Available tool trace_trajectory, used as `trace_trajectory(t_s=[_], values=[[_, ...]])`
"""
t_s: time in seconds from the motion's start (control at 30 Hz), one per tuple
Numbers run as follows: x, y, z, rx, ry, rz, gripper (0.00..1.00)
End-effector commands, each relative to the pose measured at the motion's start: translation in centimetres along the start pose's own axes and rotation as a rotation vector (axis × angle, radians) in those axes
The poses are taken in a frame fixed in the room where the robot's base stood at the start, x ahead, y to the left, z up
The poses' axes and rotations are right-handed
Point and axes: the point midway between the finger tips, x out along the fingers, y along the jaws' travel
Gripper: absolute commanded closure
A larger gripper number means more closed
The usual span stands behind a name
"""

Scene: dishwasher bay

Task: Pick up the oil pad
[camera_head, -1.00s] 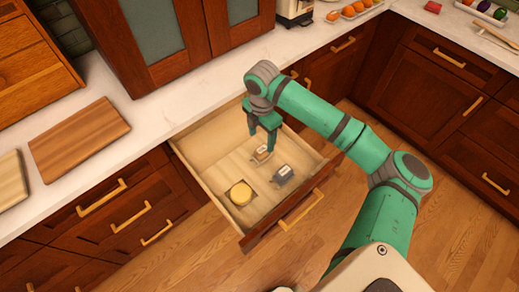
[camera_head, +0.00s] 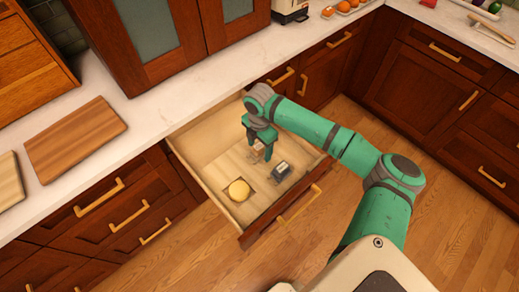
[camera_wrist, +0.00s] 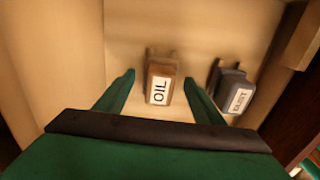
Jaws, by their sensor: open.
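The oil pad (camera_wrist: 161,84) is a small brown block with a white label reading "OIL". It lies in the open drawer and shows between my fingertips in the wrist view. In the head view the oil pad (camera_head: 258,151) is partly hidden by my gripper (camera_head: 260,152). My gripper (camera_wrist: 159,82) is open, with one green finger on each side of the pad. I cannot tell whether the fingers touch it. Nothing is held.
A dark grey labelled block (camera_wrist: 234,94) lies close to the right of the oil pad. The drawer's walls (camera_head: 203,196) enclose all three. A countertop (camera_head: 150,103) with a cutting board (camera_head: 75,139) stands behind and left.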

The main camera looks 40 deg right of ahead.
Motion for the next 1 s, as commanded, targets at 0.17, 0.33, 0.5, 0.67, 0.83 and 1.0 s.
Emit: trace_trajectory(t_s=[0.17,0.33,0.5,0.67,0.83,1.0], values=[[0.0,0.0,0.0,0.0,0.0,0.0,0.64],[-0.1,0.0,0.0,0.0,0.0,0.0,0.82],[-0.1,0.0,0.0,0.0,-0.001,0.0,0.82],[-0.6,0.0,0.1,0.001,-0.001,0.0,0.82],[-2.3,0.1,0.1,0.0,-0.002,0.002,0.82],[-5.1,-1.6,-0.3,0.0,0.0,0.003,0.82]])
